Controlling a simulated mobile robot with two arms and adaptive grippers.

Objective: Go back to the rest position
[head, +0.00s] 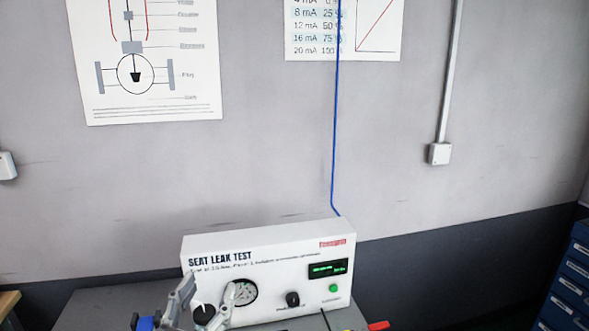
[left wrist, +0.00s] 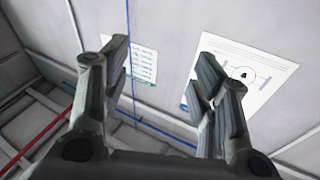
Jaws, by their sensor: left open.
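My left gripper (head: 208,292) is at the bottom of the head view, in front of the left part of the white seat leak test box (head: 225,268). Its fingers point up and stand apart, with nothing between them. In the left wrist view, the open fingers (left wrist: 160,85) show against the wall and its posters. My right gripper is not in either view.
The test box stands on a grey bench (head: 110,300) and has a round gauge (head: 243,292), a black knob (head: 292,299) and a green button (head: 333,288). A blue line (head: 335,130) runs up the wall. Blue drawers (head: 570,285) stand at the right.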

